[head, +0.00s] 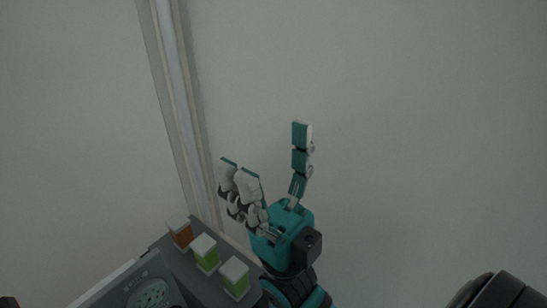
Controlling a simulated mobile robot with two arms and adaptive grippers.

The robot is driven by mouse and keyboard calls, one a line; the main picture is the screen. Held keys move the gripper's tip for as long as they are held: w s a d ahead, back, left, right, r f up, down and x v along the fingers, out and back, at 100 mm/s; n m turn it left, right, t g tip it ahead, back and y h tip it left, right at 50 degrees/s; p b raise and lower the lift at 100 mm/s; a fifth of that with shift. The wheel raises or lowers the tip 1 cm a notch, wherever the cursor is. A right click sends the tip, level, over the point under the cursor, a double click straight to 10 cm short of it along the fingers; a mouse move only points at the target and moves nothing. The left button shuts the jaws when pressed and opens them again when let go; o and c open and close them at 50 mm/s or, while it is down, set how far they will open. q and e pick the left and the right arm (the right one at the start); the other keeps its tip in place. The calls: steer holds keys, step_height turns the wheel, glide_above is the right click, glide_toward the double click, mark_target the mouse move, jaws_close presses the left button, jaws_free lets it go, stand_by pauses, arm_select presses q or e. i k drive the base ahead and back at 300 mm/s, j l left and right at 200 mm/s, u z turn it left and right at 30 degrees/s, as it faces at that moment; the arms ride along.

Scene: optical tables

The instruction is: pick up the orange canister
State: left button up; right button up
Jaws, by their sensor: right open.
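The orange canister (181,235) stands upright with a pale lid at the far left corner of a dark grey surface (211,286). My right gripper (270,150) is teal and grey, with its fingers spread wide apart and nothing between them. In the picture it is up and to the right of the orange canister, clear of it. The wrist covers part of the surface's right side. My left gripper is not in view.
Two green canisters with pale lids, a nearer one (236,280) and a middle one (206,254), stand in a row with the orange one. A grey device with a round perforated patch (148,294) lies left of them. A pale wall with a vertical strip (178,90) rises behind.

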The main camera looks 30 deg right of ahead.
mark_target(179, 227)
steer(key=k+l, duration=0.1)
steer(key=k, duration=0.45)
steer(key=k+u, duration=0.5)
steer(key=k+j+u, duration=0.1)
steer(key=k+u, duration=0.4)
steer(key=i+u, duration=0.15)
steer(key=z, duration=1.2)
